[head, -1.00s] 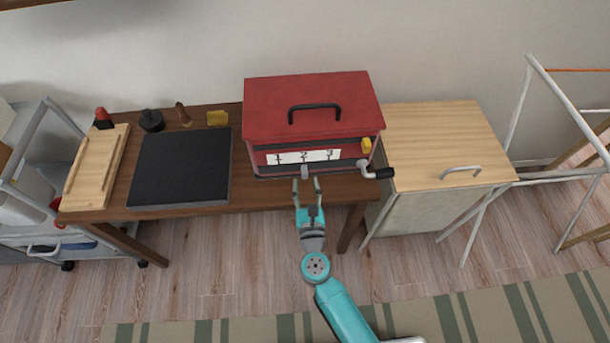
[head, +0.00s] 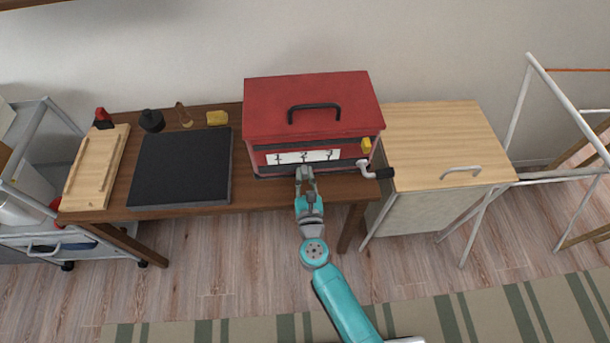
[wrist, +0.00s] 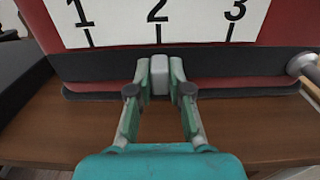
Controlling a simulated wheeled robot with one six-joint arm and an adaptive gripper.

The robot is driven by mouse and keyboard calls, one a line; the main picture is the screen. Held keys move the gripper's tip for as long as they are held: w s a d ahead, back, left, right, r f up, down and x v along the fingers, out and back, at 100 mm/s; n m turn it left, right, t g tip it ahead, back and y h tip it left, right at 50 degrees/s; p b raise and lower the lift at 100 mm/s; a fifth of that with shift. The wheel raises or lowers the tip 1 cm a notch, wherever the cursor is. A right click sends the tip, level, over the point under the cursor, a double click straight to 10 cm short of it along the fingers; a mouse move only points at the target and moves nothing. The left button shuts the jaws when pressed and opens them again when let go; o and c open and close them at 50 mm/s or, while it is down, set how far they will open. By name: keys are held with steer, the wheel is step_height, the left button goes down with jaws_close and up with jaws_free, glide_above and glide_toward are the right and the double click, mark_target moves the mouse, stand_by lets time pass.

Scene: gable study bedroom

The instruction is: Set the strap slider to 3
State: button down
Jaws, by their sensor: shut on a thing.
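The red box (head: 312,107) stands on the brown table, with a black handle on its lid. Its front carries a white label (head: 303,156) marked 1, 2 and 3, which shows large in the wrist view (wrist: 190,18). A small light grey slider knob (wrist: 160,75) sits in the dark slot below the label, under the tick of the 2. My gripper (head: 305,174) is at the front of the box. In the wrist view its two fingers (wrist: 160,80) are shut on the knob, one on each side. In the head view the fingers hide the knob.
A crank with a black grip (head: 378,173) sticks out at the box's front right, and its grey shaft shows in the wrist view (wrist: 303,64). A yellow piece (head: 366,145) is above it. A black slab (head: 181,166) lies left of the box. A wooden-topped cabinet (head: 440,140) stands right.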

mark_target(328, 164)
steer(key=d, duration=0.7)
steer(key=c, duration=1.1)
jaws_free()
steer(key=s, duration=1.2)
steer(key=shift+d, duration=0.1)
